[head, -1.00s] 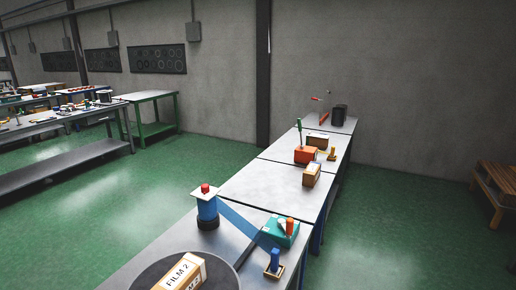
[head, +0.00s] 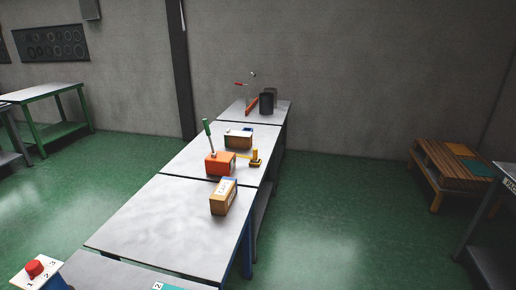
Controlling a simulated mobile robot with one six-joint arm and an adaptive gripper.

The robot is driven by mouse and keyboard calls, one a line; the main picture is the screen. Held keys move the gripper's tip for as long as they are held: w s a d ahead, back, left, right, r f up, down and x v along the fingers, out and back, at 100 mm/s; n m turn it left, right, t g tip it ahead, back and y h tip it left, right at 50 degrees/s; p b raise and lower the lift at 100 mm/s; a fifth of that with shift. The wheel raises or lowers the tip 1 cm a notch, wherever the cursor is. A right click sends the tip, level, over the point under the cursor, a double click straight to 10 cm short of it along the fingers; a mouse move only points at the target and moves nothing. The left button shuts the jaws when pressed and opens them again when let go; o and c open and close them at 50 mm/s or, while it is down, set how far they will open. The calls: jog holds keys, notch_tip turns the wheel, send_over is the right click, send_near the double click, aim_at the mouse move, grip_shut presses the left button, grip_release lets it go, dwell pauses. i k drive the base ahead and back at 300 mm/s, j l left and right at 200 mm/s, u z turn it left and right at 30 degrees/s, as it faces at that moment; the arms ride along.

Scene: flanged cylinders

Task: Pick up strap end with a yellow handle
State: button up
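A small yellow upright handle (head: 255,156) stands on a low base near the right edge of the far part of the bench row. A thin yellow strip runs from its left side toward an orange-red block (head: 220,164). I cannot tell whether the strip is joined to the block. A green handle (head: 208,135) stands up at the block's left side. My gripper is not in view.
A cardboard box (head: 223,197) stands on the bench in front of the orange block, and another box (head: 238,140) behind it. A dark cylinder (head: 267,102) stands at the far end. The near bench top (head: 165,222) is mostly bare. Green floor (head: 330,220) is open to the right, before a wooden pallet-like table (head: 455,160).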

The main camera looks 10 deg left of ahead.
aim_at(256, 150)
jog(key=i, duration=2)
jog(key=i+j+u, duration=0.1)
jog(key=i+u, duration=0.15)
jog(key=i, duration=0.25)
jog(key=i+u, duration=0.3)
jog(key=i, duration=0.15)
jog(key=i+l+u, duration=0.25)
jog(key=i, duration=0.25)
jog(key=i+l+u, duration=0.1)
jog(key=i+u, duration=0.15)
jog(key=i, duration=0.2)
jog(key=i+j+u, duration=0.2)
jog(key=i+l, duration=0.05)
jog(key=l, duration=0.05)
